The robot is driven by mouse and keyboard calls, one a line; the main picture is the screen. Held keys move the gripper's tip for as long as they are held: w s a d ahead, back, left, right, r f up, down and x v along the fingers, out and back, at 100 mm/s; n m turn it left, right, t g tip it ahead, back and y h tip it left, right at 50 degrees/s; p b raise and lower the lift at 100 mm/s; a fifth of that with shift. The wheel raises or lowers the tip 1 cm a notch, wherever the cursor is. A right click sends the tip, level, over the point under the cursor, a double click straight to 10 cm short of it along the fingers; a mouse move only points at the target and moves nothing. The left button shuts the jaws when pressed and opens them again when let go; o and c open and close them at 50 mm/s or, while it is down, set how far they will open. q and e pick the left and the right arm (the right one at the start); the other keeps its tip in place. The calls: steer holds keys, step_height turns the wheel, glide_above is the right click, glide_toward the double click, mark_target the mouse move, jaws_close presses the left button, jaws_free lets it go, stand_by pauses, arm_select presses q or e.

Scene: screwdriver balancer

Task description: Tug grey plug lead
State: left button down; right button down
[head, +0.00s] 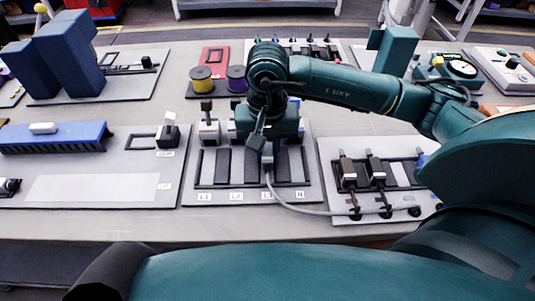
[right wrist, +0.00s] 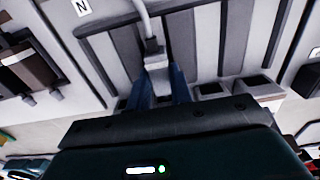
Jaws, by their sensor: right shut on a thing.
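The grey plug (right wrist: 157,68) is between the two blue fingers of my right gripper (right wrist: 160,92), which is shut on it. In the head view the right gripper (head: 262,142) hangs over the slotted board (head: 190,185) labelled L1, L2, L3 and N, about over the L3 column. The grey lead (head: 315,211) leaves the plug, drops toward the board's front and curves right to the neighbouring board. The lead also shows in the right wrist view (right wrist: 144,20). Whether the plug sits in a socket is hidden by the gripper. My left gripper is not in view.
A board with two dark brown plugs (head: 348,168) stands to the right. A dark-handled switch (head: 208,124) is just left of my gripper. Yellow and purple spools (head: 202,78) stand behind. A blue block (head: 55,138) lies left. The table's front strip (head: 150,228) is clear.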

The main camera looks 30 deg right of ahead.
mark_target(267, 151)
steer(key=shift+s+a+f, duration=0.1)
steer(key=shift+s, duration=0.1)
stand_by(0.3)
steer(key=shift+w+b, duration=0.1)
steer(key=shift+b, duration=0.35)
stand_by(0.3)
steer(key=c, duration=1.2)
jaws_free()
steer(key=shift+w, duration=0.1)
steer(key=shift+c, duration=0.2)
steer(key=shift+r, duration=0.2)
steer(key=shift+r+p, duration=1.65)
steer(key=shift+r, duration=1.75)
